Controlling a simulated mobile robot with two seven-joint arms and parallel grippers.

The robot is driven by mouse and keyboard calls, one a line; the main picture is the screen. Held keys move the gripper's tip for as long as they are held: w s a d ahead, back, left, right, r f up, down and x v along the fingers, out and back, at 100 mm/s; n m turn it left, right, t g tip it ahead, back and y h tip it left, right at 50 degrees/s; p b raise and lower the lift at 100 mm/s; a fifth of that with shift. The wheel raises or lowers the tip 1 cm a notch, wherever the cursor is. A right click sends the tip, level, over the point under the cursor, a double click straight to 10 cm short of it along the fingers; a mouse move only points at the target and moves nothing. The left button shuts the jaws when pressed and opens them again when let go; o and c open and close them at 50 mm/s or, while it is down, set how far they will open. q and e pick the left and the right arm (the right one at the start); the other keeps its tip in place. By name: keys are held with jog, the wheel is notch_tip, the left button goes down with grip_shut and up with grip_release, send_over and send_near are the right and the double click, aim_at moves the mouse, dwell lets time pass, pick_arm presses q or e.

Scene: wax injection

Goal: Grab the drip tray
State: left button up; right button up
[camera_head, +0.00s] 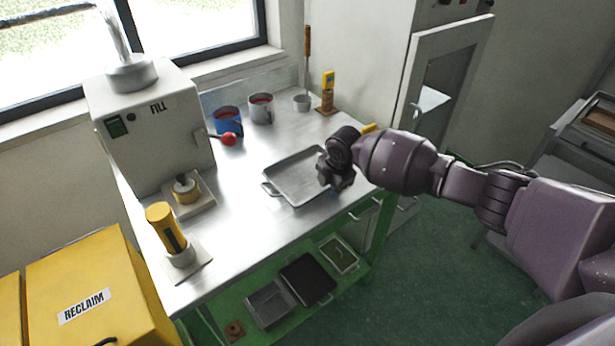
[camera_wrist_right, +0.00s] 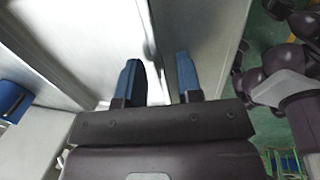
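A shallow grey metal tray (camera_head: 291,203), which I take as the drip tray, lies flat on the steel bench. Its left handle shows in the head view; its right end is partly hidden by my right gripper. My right gripper (camera_head: 335,188) is at that right end, pointing down. In the right wrist view its two blue-padded fingers (camera_wrist_right: 160,82) stand apart with a clear gap. A pale metal edge runs up between them; I cannot tell whether they touch it. My left gripper is not in view.
A fill machine (camera_head: 150,125) with a red-knobbed lever stands at the bench's left. A blue mug (camera_head: 227,122) and a grey mug (camera_head: 261,109) stand behind the tray. Other trays, one of them black (camera_head: 308,279), sit on the green lower shelf. Bare bench surrounds the tray's left and front.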

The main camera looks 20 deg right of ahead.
grip_shut()
dwell(0.5)
